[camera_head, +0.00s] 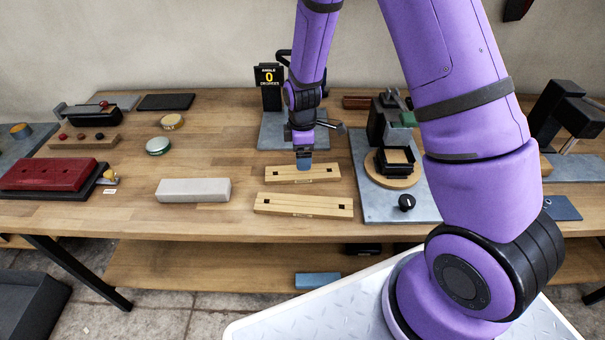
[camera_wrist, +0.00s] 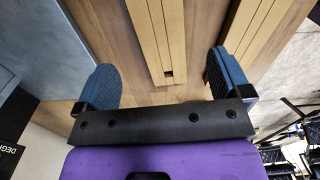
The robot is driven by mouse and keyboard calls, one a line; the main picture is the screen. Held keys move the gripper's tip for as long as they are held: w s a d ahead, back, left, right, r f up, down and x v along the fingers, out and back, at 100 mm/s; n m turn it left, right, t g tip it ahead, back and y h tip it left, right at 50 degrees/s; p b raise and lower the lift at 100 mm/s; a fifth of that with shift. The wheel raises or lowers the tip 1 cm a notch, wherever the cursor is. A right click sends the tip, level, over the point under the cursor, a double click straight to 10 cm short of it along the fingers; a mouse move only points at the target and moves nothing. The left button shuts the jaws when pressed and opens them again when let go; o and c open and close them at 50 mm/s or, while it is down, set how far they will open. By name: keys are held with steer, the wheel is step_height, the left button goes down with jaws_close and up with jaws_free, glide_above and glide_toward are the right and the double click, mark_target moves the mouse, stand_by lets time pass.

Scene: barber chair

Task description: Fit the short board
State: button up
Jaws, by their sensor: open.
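The short board (camera_head: 290,175) is a pale wooden bar with dark square holes near its ends. It lies flat on the workbench. A slightly longer board (camera_head: 303,207) with similar holes lies parallel in front of it. My gripper (camera_head: 304,163) points down over the middle of the short board. In the wrist view, my gripper (camera_wrist: 160,78) is open, with one blue finger on each side of the short board (camera_wrist: 150,30). One square hole shows near its end. The longer board (camera_wrist: 262,38) runs beside the right finger. I cannot tell whether the fingers touch the short board.
A grey plate with a black display (camera_head: 269,77) reading 0 stands behind. A grey plate (camera_head: 372,200) with a round wooden fixture (camera_head: 405,178) is on the right. A whitish block (camera_head: 193,190) lies left. Bare workbench lies between the block and the boards.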

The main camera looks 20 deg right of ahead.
mark_target(303, 174)
steer(key=shift+f, duration=3.65)
steer(key=c, duration=1.1)
steer(key=shift+r, duration=0.2)
